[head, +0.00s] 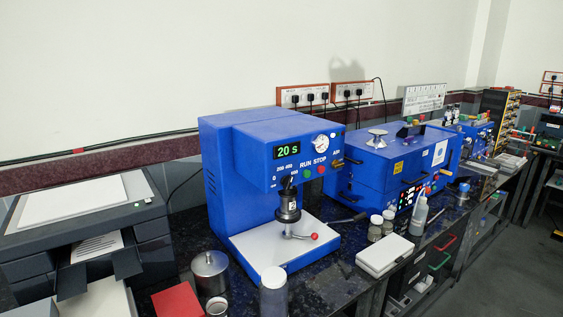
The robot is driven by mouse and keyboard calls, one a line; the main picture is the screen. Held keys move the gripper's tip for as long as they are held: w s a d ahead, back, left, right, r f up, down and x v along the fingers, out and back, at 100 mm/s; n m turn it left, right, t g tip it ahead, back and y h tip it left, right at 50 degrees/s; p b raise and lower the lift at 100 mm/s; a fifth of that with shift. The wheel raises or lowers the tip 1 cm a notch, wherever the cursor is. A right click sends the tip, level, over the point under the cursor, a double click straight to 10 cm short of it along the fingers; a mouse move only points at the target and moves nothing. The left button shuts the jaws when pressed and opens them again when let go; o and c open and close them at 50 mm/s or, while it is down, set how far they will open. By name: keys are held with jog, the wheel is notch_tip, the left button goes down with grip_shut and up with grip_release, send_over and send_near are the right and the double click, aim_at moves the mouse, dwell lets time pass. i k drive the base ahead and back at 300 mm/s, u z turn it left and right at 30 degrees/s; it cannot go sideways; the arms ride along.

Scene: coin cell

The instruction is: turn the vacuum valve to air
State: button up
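The blue machine (250,170) stands on the dark bench in the middle of the head view, with a green "20 s" display (287,152) and "RUN STOP" lettering on its front. A round white dial (321,140) is near its upper right. Small lettering at the right edge of the front seems to read "AIR" (338,155). A small dark handle (352,161) sticks out to the right beside it; it may be the vacuum valve, but its position is too small to read. My gripper is not in view.
A printer (85,225) is at left. Metal and clear jars (210,272) stand in front. A white box (384,256) and bottles stand at right, before a second blue unit (395,165).

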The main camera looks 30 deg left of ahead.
aim_at(335, 164)
jog(key=u, duration=0.85)
jog(key=i, duration=0.8)
jog(key=u, duration=0.8)
